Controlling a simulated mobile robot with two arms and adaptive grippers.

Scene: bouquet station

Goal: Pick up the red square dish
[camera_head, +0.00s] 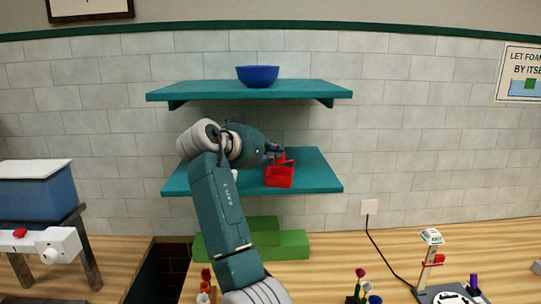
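The red square dish (279,177) is on the lower teal shelf (319,178), right of the shelf's middle. My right arm rises from the bottom of the head view, and my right gripper (276,154) is at the back left edge of the dish. Its fingers are small, dark and partly hidden, so I cannot tell whether they are open or touch the dish. A bit of red shows beside the fingers, behind the dish's front wall. My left gripper is not in view.
A blue bowl (257,76) stands on the upper teal shelf (190,91), above my gripper. Green blocks (291,244) lie on the wooden counter (400,252) below. Flowers (361,284) and a small stand (428,262) are at the right. A blue bin (38,190) stands at the left.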

